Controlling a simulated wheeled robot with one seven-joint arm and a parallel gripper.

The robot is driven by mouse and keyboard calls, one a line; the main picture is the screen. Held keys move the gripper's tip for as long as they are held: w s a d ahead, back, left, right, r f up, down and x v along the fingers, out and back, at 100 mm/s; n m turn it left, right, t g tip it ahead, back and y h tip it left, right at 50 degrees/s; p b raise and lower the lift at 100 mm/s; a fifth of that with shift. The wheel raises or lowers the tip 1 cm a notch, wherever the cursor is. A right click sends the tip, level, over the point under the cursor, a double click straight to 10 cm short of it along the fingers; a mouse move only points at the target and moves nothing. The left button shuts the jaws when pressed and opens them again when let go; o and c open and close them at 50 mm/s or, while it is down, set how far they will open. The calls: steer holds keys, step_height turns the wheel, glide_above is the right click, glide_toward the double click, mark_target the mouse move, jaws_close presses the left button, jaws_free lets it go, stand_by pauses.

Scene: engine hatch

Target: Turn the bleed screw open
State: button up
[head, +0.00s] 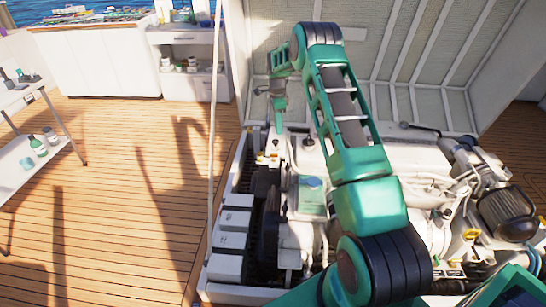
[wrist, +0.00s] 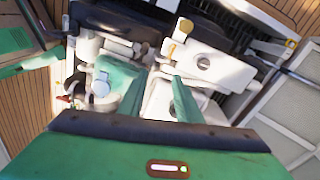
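My gripper (wrist: 158,84) reaches down over the engine in the wrist view, its two green fingers apart with nothing seen between them. In the head view my gripper (head: 279,118) hangs above the left rear part of the engine. A small metal fitting with a yellow top (wrist: 184,27) stands just beyond the fingertips in the wrist view, beside a white block. It may be the bleed screw, but I cannot tell for certain. A small yellow part (head: 275,143) shows below the gripper in the head view. I see no contact with the fingers.
The white engine (head: 405,160) fills the open hatch, with the raised hatch lid (head: 400,50) behind it. A silver round cap (wrist: 101,84) and a red-tipped part (wrist: 66,98) lie left of the fingers. A shelf (head: 40,92) with bottles stands at far left.

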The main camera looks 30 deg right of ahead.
mark_target(274, 157)
steer(key=w+f+m, duration=0.1)
steer(key=f, duration=0.5)
steer(key=w+f, duration=0.1)
steer(key=f, duration=0.6)
steer(key=w+f+m, duration=0.1)
steer(key=f, duration=0.5)
steer(key=shift+w+f+m, duration=0.3)
jaws_close()
